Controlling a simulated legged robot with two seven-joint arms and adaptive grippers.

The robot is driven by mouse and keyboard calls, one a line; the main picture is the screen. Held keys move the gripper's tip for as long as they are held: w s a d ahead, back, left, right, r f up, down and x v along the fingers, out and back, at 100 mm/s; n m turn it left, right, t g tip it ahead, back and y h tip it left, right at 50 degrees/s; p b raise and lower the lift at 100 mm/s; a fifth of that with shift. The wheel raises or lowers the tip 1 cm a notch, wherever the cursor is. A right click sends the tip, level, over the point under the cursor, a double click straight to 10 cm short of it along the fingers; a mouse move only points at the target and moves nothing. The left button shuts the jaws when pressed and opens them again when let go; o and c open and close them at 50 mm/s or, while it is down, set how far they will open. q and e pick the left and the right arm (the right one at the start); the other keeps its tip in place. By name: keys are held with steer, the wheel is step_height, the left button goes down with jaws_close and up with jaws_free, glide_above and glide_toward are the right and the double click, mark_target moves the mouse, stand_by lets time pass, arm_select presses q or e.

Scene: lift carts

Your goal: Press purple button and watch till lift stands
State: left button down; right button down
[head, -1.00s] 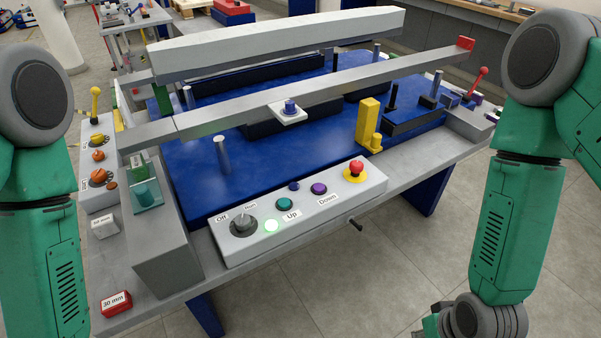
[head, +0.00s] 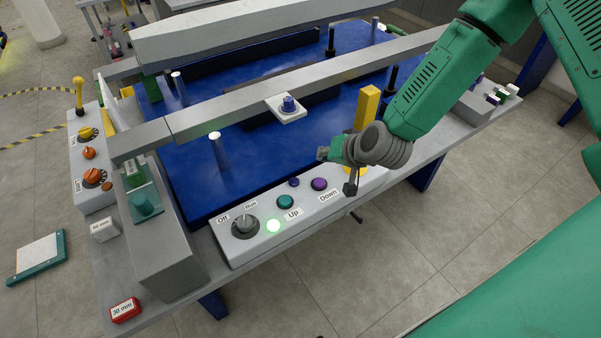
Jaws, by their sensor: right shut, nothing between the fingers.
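The purple button (head: 319,184) sits on the grey control box (head: 262,248), above the "Down" label. It is uncovered. My right gripper (head: 350,188) is shut and empty, pointing down over the right end of the box, just right of the purple button and apart from it. My right wrist and gripper hide the red stop button. The green "Up" button (head: 285,202) and a small blue button (head: 294,182) are left of the purple one. The blue lift platform (head: 190,150) lies behind the box, under long grey beams. My left gripper is out of view.
A yellow post (head: 367,108) stands behind my right wrist. A red "30 mm" block (head: 125,310) lies at the table's front left corner. Floor in front is clear.

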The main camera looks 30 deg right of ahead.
mark_target(320, 182)
steer(key=shift+w+r, duration=0.4)
steer(key=shift+w, duration=0.25)
steer(key=shift+f, duration=0.15)
step_height(320, 182, down, 8)
steer(key=b, duration=0.7)
steer(key=shift+f, duration=0.35)
stand_by(0.6)
steer(key=shift+s+f+b, duration=0.1)
steer(key=shift+f+b, duration=0.2)
steer(key=shift+b, duration=0.1)
